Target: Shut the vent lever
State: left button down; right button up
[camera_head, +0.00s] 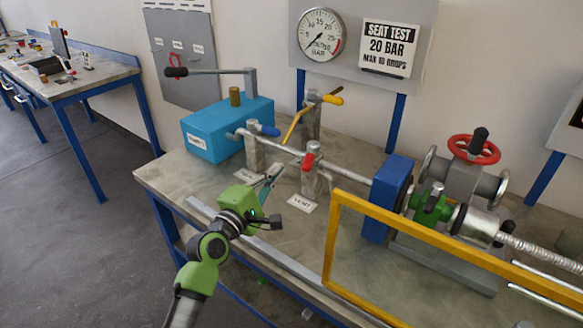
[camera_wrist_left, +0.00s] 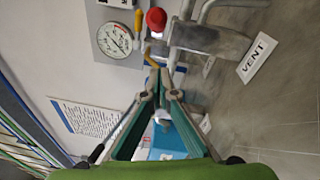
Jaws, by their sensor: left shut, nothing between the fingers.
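The vent lever (camera_head: 308,163) has a short red grip and sits on top of a grey valve body (camera_head: 311,184) in the pipe line. Its VENT label (camera_head: 301,203) lies on the bench in front. In the left wrist view the red grip (camera_wrist_left: 156,19) shows nearly end-on at the top, with the VENT label (camera_wrist_left: 257,57) at right. My left gripper (camera_head: 272,176) is shut and empty, just left of the vent valve, and looks apart from the lever. Its fingertips (camera_wrist_left: 160,82) show below the red grip in the wrist view. My right gripper is not in view.
A blue-handled valve (camera_head: 263,129) and a yellow-handled valve (camera_head: 331,99) stand close by. A blue pump box (camera_head: 225,128) is at left. A yellow frame (camera_head: 334,235) and a flanged vessel with red handwheel (camera_head: 473,149) are at right. The bench front (camera_head: 205,190) has clear room.

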aim_at(310, 158)
pick_arm(q)
jog(key=d+p, duration=0.1)
jog(key=d, duration=0.1)
jog(key=d+r+p, duration=0.1)
jog(key=d, duration=0.1)
jog(key=shift+d, duration=0.15)
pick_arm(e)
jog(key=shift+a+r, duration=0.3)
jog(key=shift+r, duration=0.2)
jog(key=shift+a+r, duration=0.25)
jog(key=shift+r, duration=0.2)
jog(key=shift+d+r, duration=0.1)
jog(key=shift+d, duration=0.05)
